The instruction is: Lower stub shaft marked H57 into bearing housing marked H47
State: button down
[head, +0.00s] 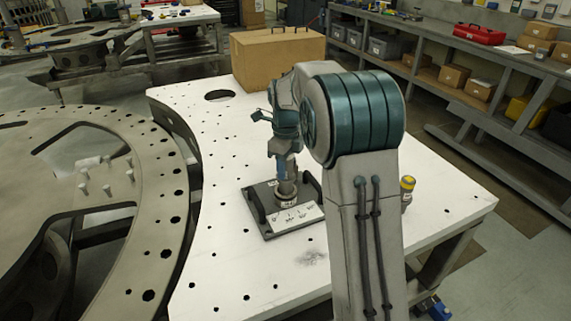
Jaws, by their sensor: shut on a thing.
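My gripper (286,170) is shut on a grey stub shaft (287,186), which it holds upright, pointing down. The shaft is over a round bearing housing (286,201) on a dark base plate (268,231) with handles and a white label strip. The shaft's lower end meets or overlaps the housing in this view; I cannot tell whether it is inside or just above. The markings are too small to read. My arm covers the area right of the plate.
The white table (220,262) has scattered holes and free room around the plate. A yellow-topped cylinder (407,186) stands right of my arm. A cardboard-brown box (275,60) sits at the back. A large curved metal ring (150,180) lies to the left.

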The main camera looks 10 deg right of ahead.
jog(key=shift+f+b, duration=1.15)
jog(key=shift+f, duration=0.8)
jog(key=c, duration=0.9)
grip_release()
jog(key=shift+f, duration=0.1)
notch_tip(320, 180, up, 14)
jog(key=shift+f+b, duration=0.15)
jog(key=shift+b, duration=0.25)
